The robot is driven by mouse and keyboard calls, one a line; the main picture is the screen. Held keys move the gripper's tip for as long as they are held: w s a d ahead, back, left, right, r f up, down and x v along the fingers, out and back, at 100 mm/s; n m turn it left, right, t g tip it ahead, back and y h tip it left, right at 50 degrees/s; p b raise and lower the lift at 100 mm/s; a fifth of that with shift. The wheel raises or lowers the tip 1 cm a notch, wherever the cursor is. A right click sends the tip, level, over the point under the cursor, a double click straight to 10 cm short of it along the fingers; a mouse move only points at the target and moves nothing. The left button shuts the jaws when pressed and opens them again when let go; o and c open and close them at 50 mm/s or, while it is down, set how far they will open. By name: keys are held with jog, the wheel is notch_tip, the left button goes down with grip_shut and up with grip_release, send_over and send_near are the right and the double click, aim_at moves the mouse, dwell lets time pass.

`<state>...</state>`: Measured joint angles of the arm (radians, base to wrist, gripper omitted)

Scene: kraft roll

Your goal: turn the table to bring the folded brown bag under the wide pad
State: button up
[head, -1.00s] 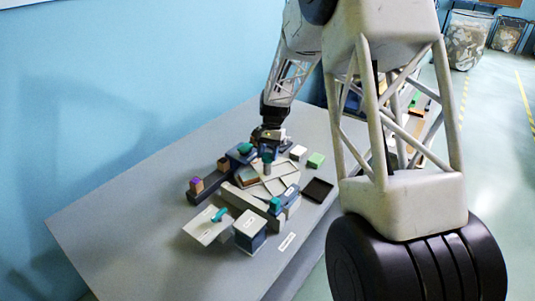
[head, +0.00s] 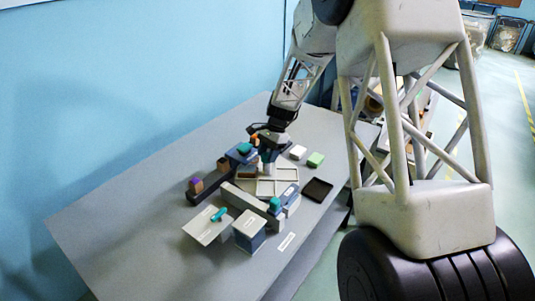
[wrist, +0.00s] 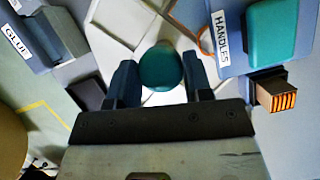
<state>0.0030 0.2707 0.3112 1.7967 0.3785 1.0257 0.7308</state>
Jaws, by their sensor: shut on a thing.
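The white turntable (head: 281,187), divided into compartments, sits mid-table; it also shows in the wrist view (wrist: 112,53). A small brown piece, perhaps the folded brown bag (head: 247,172), lies in its far-left part. My gripper (head: 267,158) is shut on the round teal knob (wrist: 160,68) at the turntable's middle, with a finger on each side. I cannot tell which part is the wide pad.
A long grey block (head: 243,203) lies before the turntable. A label-topped box (head: 249,230) and a pale plate with a teal handle (head: 207,226) stand in front. A black tray (head: 317,189), green block (head: 315,159) and white block (head: 298,152) are right.

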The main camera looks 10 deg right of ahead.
jog(key=shift+s+m+t+y, duration=0.15)
jog(key=shift+m+t, duration=0.4)
jog(key=shift+m, duration=0.8)
jog(key=shift+w+m+t+y, duration=0.1)
jog(key=shift+m+t+y, duration=0.3)
jog(key=shift+m, duration=0.95)
jog(key=shift+m+t+h, duration=0.25)
jog(key=shift+m, duration=0.15)
jog(key=o, duration=1.3)
jog(key=shift+c, duration=0.2)
jog(key=v, duration=0.8)
